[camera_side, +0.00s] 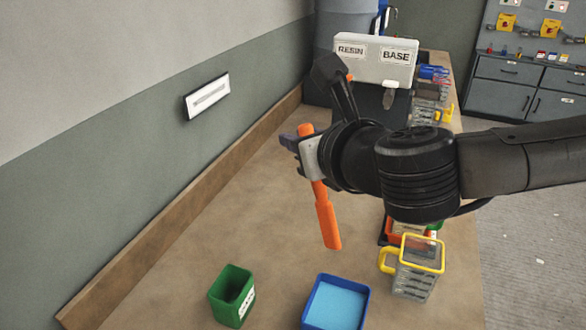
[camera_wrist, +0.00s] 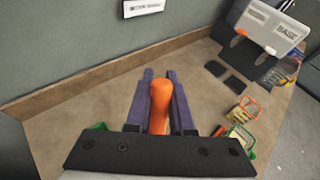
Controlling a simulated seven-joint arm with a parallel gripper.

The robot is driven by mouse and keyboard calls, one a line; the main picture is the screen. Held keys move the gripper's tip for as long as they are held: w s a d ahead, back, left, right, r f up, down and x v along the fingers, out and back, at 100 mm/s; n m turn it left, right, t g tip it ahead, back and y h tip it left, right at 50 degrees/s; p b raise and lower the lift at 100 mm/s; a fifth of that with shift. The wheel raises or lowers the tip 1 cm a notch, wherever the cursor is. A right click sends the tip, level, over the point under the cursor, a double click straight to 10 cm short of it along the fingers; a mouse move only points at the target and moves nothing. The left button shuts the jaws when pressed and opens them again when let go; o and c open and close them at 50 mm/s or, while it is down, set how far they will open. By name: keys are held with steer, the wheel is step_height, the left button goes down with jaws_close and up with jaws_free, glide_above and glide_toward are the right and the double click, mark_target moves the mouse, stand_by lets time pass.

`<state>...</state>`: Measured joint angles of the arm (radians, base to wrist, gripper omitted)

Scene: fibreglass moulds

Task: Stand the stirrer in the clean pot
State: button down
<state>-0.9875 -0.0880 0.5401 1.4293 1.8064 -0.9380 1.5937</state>
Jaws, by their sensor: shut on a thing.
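The orange stirrer (camera_side: 327,222) is held in my gripper (camera_side: 305,143) above the bench, slightly tilted, with its broad flat end downward. In the wrist view the stirrer (camera_wrist: 160,105) lies between the two dark purple fingers of my gripper (camera_wrist: 161,76), which are shut on it. A green pot (camera_side: 229,297) with a white label stands upright at the front left of the bench, below and left of the stirrer. It looks empty inside, though its floor is dark. A blue pot (camera_side: 312,304) at the front holds light blue contents.
A yellow-rimmed clear jug (camera_side: 413,274) stands right of the blue pot, with other jugs partly hidden behind my arm. A RESIN/BASE dispenser (camera_side: 375,60) stands at the back. A wooden edge strip (camera_side: 190,212) runs along the wall. The bench's left middle is clear.

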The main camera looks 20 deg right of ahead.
steer(key=shift+w+a+n+g+y, duration=0.95)
steer(key=shift+a+n+g+y, duration=1.3)
steer(key=shift+a+n+y, duration=2.2)
steer(key=shift+w+a+n+g+y, duration=0.9)
steer(key=shift+a+n+g+y, duration=2.05)
steer(key=shift+a, duration=2.75)
steer(key=s+d+n+g+y, duration=0.2)
steer(key=s+d+n+g, duration=0.35)
steer(key=g, duration=0.45)
step_height(320, 180, down, 6)
steer(key=n, duration=0.1)
steer(key=shift+w+a+f+g, duration=0.15)
steer(key=shift+w+a+g, duration=0.05)
steer(key=shift+a+g, duration=0.15)
step_height(320, 180, down, 10)
steer(key=shift+f, duration=0.1)
